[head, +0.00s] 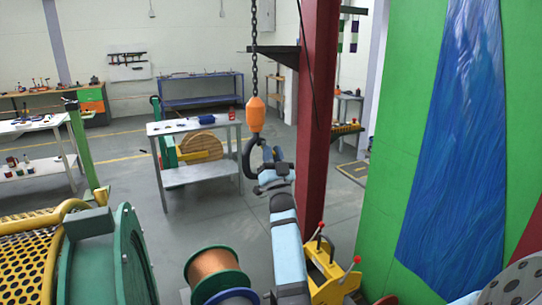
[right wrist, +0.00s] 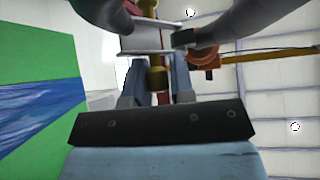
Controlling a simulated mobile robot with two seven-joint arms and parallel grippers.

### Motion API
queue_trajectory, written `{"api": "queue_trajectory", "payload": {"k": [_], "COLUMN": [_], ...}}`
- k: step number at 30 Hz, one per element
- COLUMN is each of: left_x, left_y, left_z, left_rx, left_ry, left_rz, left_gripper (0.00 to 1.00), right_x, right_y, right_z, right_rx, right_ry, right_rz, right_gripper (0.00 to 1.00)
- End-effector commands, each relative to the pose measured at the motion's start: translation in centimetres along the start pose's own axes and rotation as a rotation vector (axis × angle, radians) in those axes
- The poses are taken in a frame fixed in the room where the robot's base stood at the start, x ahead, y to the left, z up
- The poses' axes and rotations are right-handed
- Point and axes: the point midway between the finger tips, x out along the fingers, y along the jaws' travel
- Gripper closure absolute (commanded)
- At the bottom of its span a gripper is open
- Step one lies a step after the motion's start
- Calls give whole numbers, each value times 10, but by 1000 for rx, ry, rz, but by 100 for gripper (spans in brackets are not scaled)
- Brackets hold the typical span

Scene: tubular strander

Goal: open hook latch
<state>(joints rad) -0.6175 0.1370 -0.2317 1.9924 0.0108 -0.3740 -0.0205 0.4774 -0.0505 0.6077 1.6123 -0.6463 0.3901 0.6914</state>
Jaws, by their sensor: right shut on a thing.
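The dark crane hook (head: 248,158) hangs below an orange hook block (head: 256,113) on a chain. My right gripper (head: 268,160) reaches up to the open side of the hook, at its right. In the right wrist view the dark hook body (right wrist: 225,30) curves across the top, with a pale latch plate (right wrist: 148,42) between its two sides. A brass-coloured cylindrical part (right wrist: 157,80) sits below the plate, between my right fingers. My right gripper (right wrist: 155,88) is shut on the latch there; the exact contact is partly hidden. My left gripper is not in view.
A red column (head: 318,110) stands just right of the hook. A grey table (head: 195,125) is behind it. A green machine (head: 130,255) and a copper spool (head: 215,268) are below left. A green wall panel (head: 405,150) closes the right side.

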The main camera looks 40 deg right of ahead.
Motion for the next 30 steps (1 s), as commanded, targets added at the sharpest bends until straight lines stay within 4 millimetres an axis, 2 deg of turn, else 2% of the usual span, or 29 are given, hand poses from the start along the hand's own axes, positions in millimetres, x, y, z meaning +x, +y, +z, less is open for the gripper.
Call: {"api": "queue_trajectory", "payload": {"k": [18,30], "left_x": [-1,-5], "left_y": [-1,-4], "left_z": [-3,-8], "left_rx": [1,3], "left_ry": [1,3], "left_rz": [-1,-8], "left_gripper": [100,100], "right_x": [14,20], "right_y": [10,11], "right_z": [-14,-20], "right_rx": [-403,-563], "right_ry": [1,1], "right_rz": [-398,-555], "right_gripper": [100,100]}}
